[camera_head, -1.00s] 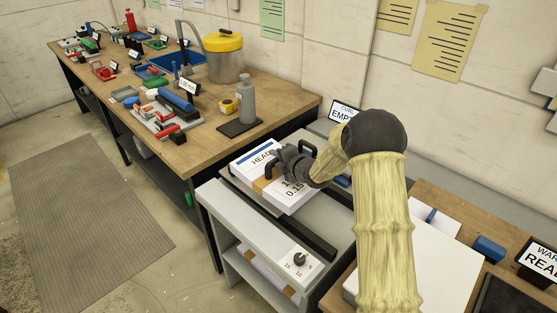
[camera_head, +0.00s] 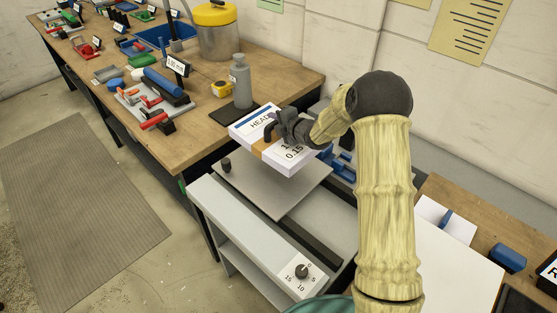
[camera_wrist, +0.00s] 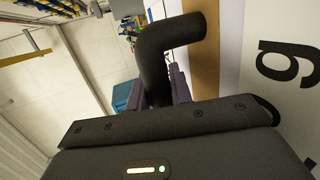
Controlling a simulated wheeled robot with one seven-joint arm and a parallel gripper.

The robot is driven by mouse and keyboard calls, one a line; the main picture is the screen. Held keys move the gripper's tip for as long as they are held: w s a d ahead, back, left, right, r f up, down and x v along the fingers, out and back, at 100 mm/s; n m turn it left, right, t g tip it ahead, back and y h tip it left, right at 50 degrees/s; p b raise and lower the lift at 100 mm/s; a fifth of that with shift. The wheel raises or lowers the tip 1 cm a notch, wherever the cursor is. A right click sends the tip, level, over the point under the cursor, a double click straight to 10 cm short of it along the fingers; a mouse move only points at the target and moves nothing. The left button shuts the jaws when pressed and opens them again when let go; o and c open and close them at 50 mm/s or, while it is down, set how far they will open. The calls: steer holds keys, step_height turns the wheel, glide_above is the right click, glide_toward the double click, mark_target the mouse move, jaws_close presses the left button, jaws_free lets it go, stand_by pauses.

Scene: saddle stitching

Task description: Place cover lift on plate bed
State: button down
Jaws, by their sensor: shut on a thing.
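The cover lift is a white block-like stack (camera_head: 297,166) with a "HEAD" label, a tan band and black handles. My gripper (camera_head: 279,129) is shut on a black handle of it. The wrist view shows the black handle (camera_wrist: 165,50) between the fingers, with the white labelled face and tan band beside it. The stack hangs above the grey plate bed (camera_head: 270,195), with a gap and shadow beneath its front. Whether its rear touches anything is hidden.
A grey machine with a dial (camera_head: 302,271) stands in front of the plate. Blue parts (camera_head: 340,165) lie behind it. The wooden bench (camera_head: 180,130) at left holds a grey bottle (camera_head: 241,82) and a yellow-lidded pot (camera_head: 217,32). A white sheet (camera_head: 455,265) lies at right.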

mark_target(274, 134)
steer(key=shift+a+r, duration=0.1)
steer(key=shift+r, duration=0.15)
steer(key=shift+f, duration=0.25)
step_height(274, 134, down, 5)
steer(key=shift+w+f+p, duration=0.1)
steer(key=shift+w+p, duration=0.05)
steer(key=shift+p, duration=0.65)
steer(key=shift+a, duration=0.15)
steer(key=shift+s, duration=0.2)
